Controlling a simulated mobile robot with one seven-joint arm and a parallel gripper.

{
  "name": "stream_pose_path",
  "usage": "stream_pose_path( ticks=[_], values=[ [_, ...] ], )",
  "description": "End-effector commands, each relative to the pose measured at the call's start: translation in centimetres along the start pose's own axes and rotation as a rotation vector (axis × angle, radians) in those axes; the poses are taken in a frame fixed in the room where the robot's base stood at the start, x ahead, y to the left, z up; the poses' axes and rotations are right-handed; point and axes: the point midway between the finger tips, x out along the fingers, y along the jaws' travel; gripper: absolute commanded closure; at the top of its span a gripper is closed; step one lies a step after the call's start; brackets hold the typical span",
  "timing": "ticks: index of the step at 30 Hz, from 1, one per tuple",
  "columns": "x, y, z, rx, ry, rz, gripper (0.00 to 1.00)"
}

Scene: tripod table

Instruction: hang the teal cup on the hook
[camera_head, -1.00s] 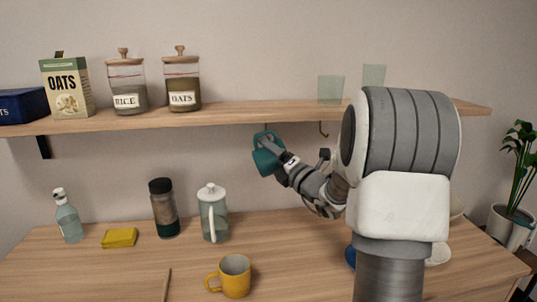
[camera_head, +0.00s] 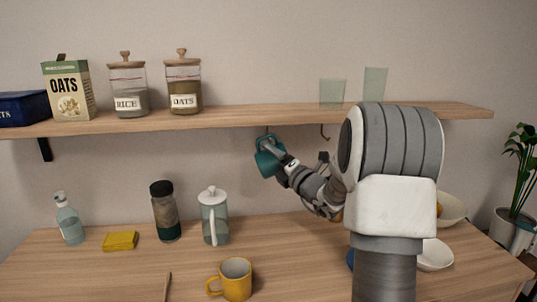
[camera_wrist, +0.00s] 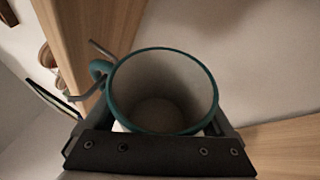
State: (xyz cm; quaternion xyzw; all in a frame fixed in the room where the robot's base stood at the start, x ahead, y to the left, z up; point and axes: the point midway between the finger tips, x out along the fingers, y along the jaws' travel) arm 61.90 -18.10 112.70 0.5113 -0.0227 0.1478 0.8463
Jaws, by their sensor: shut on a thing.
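The teal cup (camera_head: 268,160) is in my gripper (camera_head: 280,155), held in the air just below the shelf front. In the wrist view the cup (camera_wrist: 206,92) shows its open, empty mouth, with its handle (camera_wrist: 98,70) at the upper left. My gripper is shut on the cup. A hook (camera_head: 267,129) hangs under the shelf right above the cup, partly hidden. In the wrist view a thin metal hook (camera_wrist: 101,48) passes close to the handle; I cannot tell whether it is inside the loop.
The wooden shelf (camera_head: 230,119) bears a rice jar (camera_head: 129,90), an oats jar (camera_head: 183,88), an oats box (camera_head: 67,92) and two glasses. On the counter (camera_head: 120,270) stand a yellow mug (camera_head: 237,280), a French press (camera_head: 214,219), a dark-lidded jar (camera_head: 165,213) and white bowls.

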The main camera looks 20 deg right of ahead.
Motion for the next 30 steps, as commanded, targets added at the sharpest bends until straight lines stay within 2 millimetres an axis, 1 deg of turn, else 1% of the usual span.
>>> stream_pose_path(
  ticks=[12, 13, 15, 23, 26, 29, 30],
  values=[
    [0.1, 0.1, -0.2, 0.000, 0.004, 0.002, 0.84],
    [0.1, 0.1, -0.2, 0.000, 0.004, 0.002, 0.10],
    [0.1, 0.1, -0.2, 0.000, 0.005, 0.002, 0.00],
    [-0.2, 0.0, -0.3, 0.001, 0.005, -0.001, 0.00],
    [-1.1, 0.0, -0.2, 0.000, 0.004, -0.001, 0.00],
    [-2.7, 0.0, -0.1, 0.001, 0.003, -0.002, 0.00],
    [-3.6, 0.0, -0.1, 0.000, 0.002, -0.003, 0.00]
  ],
)
